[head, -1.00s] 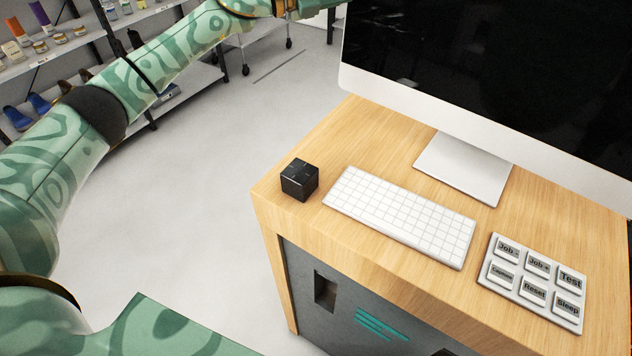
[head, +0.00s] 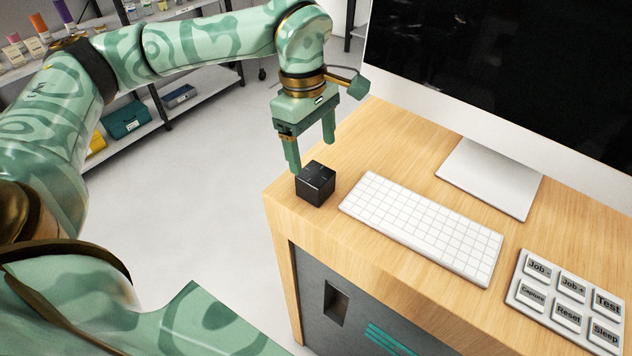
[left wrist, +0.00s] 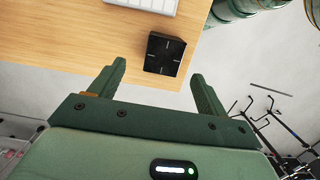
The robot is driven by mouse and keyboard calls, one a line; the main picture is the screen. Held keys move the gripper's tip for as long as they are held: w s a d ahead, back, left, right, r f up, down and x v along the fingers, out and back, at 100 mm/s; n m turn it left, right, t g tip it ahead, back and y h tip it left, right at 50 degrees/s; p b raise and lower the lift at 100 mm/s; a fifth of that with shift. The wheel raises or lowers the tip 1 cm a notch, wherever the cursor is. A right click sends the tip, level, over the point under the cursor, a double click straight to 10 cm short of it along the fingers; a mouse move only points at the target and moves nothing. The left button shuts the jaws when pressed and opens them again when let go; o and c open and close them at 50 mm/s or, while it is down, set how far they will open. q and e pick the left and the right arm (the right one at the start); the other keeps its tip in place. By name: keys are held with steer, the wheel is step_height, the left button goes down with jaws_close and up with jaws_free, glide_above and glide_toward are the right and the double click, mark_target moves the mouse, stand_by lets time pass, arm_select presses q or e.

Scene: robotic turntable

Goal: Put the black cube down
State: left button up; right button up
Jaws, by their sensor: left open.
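The black cube (head: 316,184) sits on the wooden desk (head: 400,262) near its left corner, beside the keyboard. In the left wrist view the cube (left wrist: 165,54) lies ahead of the fingertips, in line with the gap between them. My left gripper (head: 313,156) is open and empty, pointing down just above and behind the cube; one fingertip comes close to the cube in the picture. The left wrist view shows both fingers of the gripper (left wrist: 159,72) spread apart with nothing between them. My right gripper is not in view.
A white keyboard (head: 422,226) lies right of the cube. A button panel (head: 568,297) with labelled keys is farther right. A large monitor (head: 480,75) stands at the back of the desk. Shelves (head: 150,126) stand at the left, across open floor.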

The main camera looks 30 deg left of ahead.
mark_target(316, 173)
arm_select(q)
steer(key=f, duration=0.2)
steer(key=d+f, duration=0.1)
steer(key=f, duration=0.5)
steer(key=shift+s+d+f, duration=0.1)
steer(key=shift+s+d, duration=0.05)
steer(key=shift+s, duration=0.15)
steer(key=c, duration=1.2)
steer(key=shift+c, duration=0.2)
